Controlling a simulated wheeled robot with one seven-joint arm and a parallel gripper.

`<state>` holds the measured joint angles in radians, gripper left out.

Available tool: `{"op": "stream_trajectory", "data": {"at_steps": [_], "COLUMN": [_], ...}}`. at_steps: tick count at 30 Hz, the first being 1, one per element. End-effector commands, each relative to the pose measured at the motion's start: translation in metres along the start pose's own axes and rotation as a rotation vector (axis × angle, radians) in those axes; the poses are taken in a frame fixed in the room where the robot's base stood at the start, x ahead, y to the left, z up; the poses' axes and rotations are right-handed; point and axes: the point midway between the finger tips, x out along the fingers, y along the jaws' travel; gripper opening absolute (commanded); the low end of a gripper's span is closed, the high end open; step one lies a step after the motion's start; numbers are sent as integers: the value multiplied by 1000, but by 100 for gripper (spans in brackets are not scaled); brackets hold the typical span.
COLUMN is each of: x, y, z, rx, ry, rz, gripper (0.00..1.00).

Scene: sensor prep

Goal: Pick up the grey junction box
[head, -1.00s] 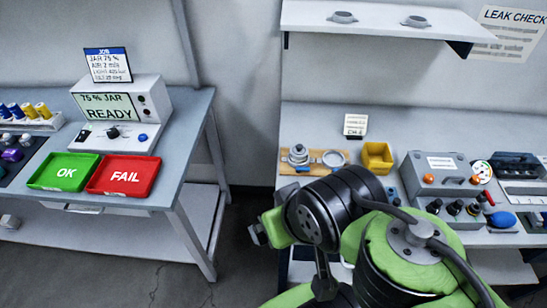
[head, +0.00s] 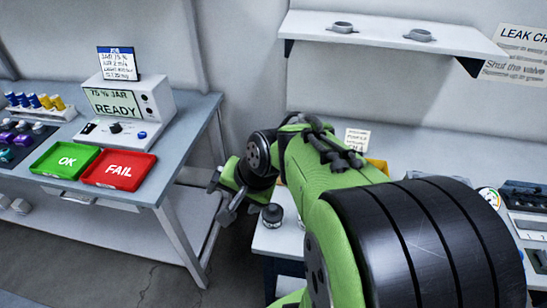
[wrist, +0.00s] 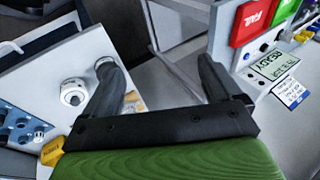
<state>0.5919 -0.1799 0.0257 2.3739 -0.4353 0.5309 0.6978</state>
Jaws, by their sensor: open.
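A small grey block-like thing (head: 21,206) sits on the lower shelf under the left bench, at the left edge of the head view. It may be the grey junction box, but it is too small to be sure. My gripper (head: 222,196) is beside the left bench's front right leg in the head view, well to the right of that thing. In the wrist view its two dark fingers (wrist: 155,64) are spread apart with nothing between them. I make out no junction box in the wrist view.
The left bench holds a green OK tray (head: 66,161), a red FAIL tray (head: 119,170) and a READY tester (head: 130,110). A wall shelf (head: 385,28) hangs above the right bench (head: 268,240). My arm hides much of that bench. Floor between the benches is clear.

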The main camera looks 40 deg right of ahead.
Motion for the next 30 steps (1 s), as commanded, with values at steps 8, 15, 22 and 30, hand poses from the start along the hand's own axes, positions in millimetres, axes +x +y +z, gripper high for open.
{"op": "stream_trajectory", "data": {"at_steps": [8, 15, 22, 30], "x": [56, 90, 83, 118], "y": [38, 137, 220, 204], "z": [-71, -166, -208, -234], "rx": [625, 1523, 2028, 2058], "ry": [-39, -111, -193, -207], "rz": [-160, -535, -868, -890], "gripper": [91, 91, 91, 91]}}
